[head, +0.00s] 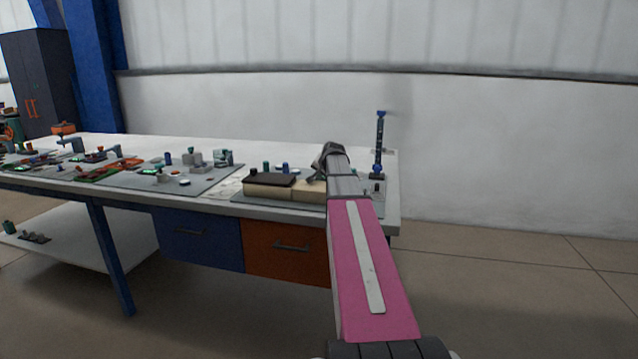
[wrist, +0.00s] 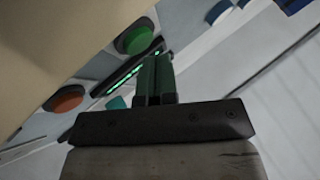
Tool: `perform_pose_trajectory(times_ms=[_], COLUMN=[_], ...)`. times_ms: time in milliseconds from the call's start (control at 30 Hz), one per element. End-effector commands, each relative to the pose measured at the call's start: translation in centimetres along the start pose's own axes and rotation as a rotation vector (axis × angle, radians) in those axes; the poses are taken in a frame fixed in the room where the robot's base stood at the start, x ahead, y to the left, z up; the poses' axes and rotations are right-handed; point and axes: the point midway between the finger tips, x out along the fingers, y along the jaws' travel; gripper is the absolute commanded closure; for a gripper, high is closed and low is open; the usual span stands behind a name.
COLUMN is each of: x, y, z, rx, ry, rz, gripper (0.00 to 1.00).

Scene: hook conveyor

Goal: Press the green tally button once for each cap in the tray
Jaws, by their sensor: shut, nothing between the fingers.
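In the wrist view a round green button (wrist: 133,40) sits up and left of my gripper (wrist: 155,62). The two green fingers are together with nothing between them. Their tips are to the right of the button, and I cannot tell the gap. In the head view my gripper is at the far end of my arm, over the right end of the table, mostly hidden by the arm. A dark-topped beige box (head: 268,186) stands left of it. I cannot make out the tray or its caps.
An orange-red button (wrist: 65,98) and a green-lit strip (wrist: 126,74) lie near the green button. A beige surface (wrist: 55,35) fills the wrist view's upper left. A blue post (head: 379,145) stands at the table's right end. Several small parts sit on grey mats (head: 205,187).

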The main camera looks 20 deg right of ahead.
Motion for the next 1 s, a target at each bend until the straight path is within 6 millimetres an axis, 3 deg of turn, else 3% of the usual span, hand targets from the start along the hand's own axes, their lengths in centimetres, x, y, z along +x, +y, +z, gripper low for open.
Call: perform_pose_trajectory(times_ms=[1000], x=[0.95], y=[0.8], z=[1.19], rx=[-0.015], ry=[-0.009], rz=[0.01], gripper=[1.0])
